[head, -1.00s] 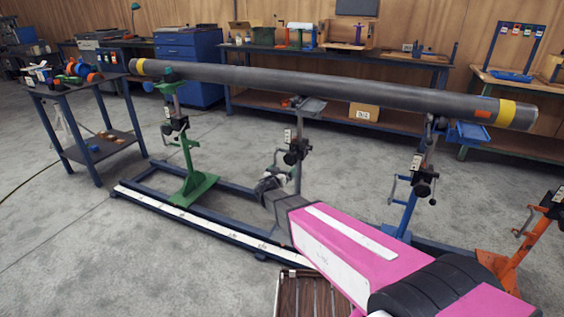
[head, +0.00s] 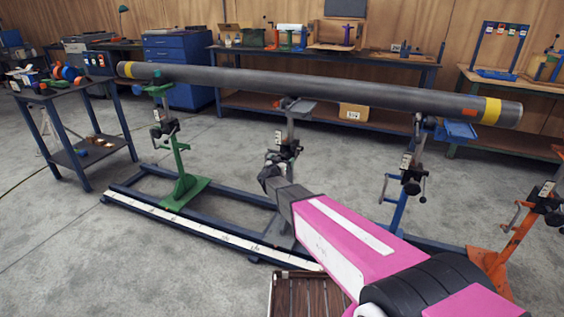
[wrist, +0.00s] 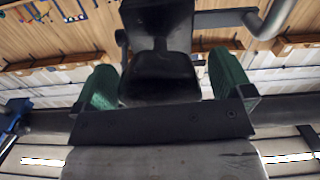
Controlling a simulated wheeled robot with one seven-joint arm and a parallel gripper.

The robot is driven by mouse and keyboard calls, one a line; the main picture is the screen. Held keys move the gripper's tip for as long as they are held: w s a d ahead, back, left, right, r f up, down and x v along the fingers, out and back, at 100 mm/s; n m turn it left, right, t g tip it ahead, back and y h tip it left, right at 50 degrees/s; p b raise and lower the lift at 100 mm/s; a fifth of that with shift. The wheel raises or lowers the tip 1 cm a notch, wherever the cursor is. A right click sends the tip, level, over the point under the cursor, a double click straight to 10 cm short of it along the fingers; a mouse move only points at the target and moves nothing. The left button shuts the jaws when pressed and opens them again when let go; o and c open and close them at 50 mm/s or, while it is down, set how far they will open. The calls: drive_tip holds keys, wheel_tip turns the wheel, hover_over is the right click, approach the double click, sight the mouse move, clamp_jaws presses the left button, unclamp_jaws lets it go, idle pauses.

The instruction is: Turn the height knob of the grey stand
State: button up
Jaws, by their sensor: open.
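The grey stand (head: 291,128) is upright under the middle of the long dark pipe (head: 330,88). Its black knob and clamp block (head: 290,152) sit partway up the post. My gripper (head: 268,171) is just in front of and below that block in the head view, and partly covers the stand's lower part. In the wrist view my gripper (wrist: 163,72) is open, with green pads on either side. A black knob-like part (wrist: 158,72) shows between the pads, with gaps at both sides. Whether anything touches is unclear. A bent grey rod (wrist: 270,22) is at upper right.
A green stand (head: 182,165) is to the left, a blue stand (head: 404,190) and an orange stand (head: 515,235) to the right. A blue floor frame (head: 190,224) runs below. A small table (head: 98,155) stands at left; benches line the back wall.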

drive_tip(key=c, duration=0.9)
drive_tip(key=n, duration=0.4)
drive_tip(key=shift+d+n, duration=0.1)
drive_tip(key=shift+n, duration=0.3)
drive_tip(key=n, duration=0.4)
drive_tip(key=shift+s, duration=0.1)
drive_tip(key=n, duration=0.5)
drive_tip(key=shift+r, duration=0.1)
drive_tip(key=n, duration=0.4)
drive_tip(key=shift+n, duration=0.4)
